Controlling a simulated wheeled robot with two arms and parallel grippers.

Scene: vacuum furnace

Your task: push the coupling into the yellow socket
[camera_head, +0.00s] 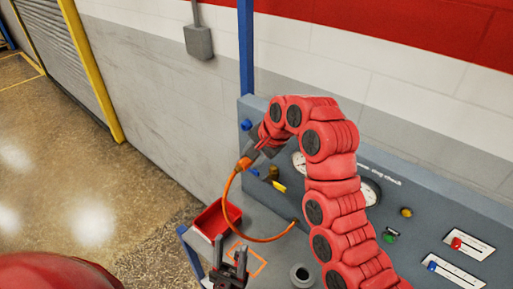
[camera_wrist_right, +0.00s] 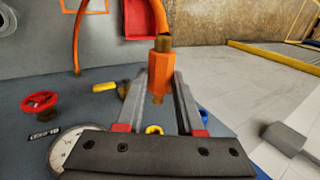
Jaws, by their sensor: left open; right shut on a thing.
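The orange hex coupling (camera_wrist_right: 160,72) with a brass tip is between the fingers of my right gripper, which is shut on it. In the head view the coupling (camera_head: 244,164) shows at the end of my right gripper (camera_head: 253,157), in front of the panel. An orange hose runs from it down to the bench. The yellow socket (camera_wrist_right: 154,130) shows as a ring on the panel in the right wrist view, partly behind the gripper body; the brass tip appears apart from it. In the head view the socket is hidden. My left gripper (camera_head: 231,247) is open and empty above the bench.
A blue socket (camera_wrist_right: 203,116) is beside the yellow one. A yellow-handled lever (camera_wrist_right: 105,87), a red handwheel (camera_wrist_right: 40,102) and a gauge (camera_wrist_right: 66,149) are on the panel. A red bin (camera_head: 217,219) stands at the bench's left edge, near an orange outlined square (camera_head: 262,262).

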